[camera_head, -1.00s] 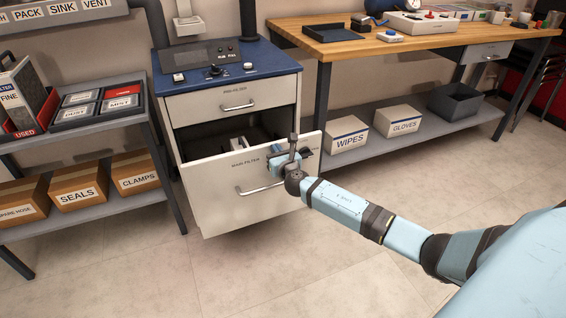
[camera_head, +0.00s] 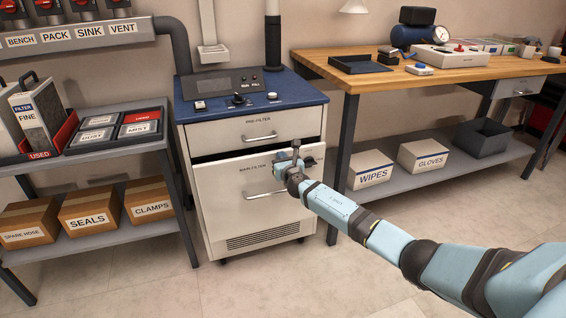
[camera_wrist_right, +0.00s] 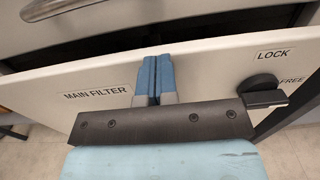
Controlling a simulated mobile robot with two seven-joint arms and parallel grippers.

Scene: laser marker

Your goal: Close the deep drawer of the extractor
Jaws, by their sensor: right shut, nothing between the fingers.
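The extractor (camera_head: 222,222) is a white cabinet with a blue top. Its deep drawer (camera_head: 222,190), labelled MAIN FILTER, stands out slightly, with a narrow dark gap along its top edge. It also shows in the right wrist view (camera_wrist_right: 60,118), with a dark lock knob (camera_wrist_right: 262,92) between the words LOCK and FREE. The shallow PRE-FILTER drawer (camera_head: 285,124) above looks closed. My right gripper (camera_head: 284,168) is at the upper right of the deep drawer's front. In the right wrist view its blue fingers (camera_wrist_right: 154,80) are together, empty, at the drawer's top edge. My left gripper is not in view.
A grey shelf (camera_head: 100,145) with filters and labelled boxes stands close to the left. A wooden workbench (camera_head: 460,68) is to the right, with WIPES and GLOVES boxes (camera_head: 423,156) on its lower shelf. The floor in front is clear.

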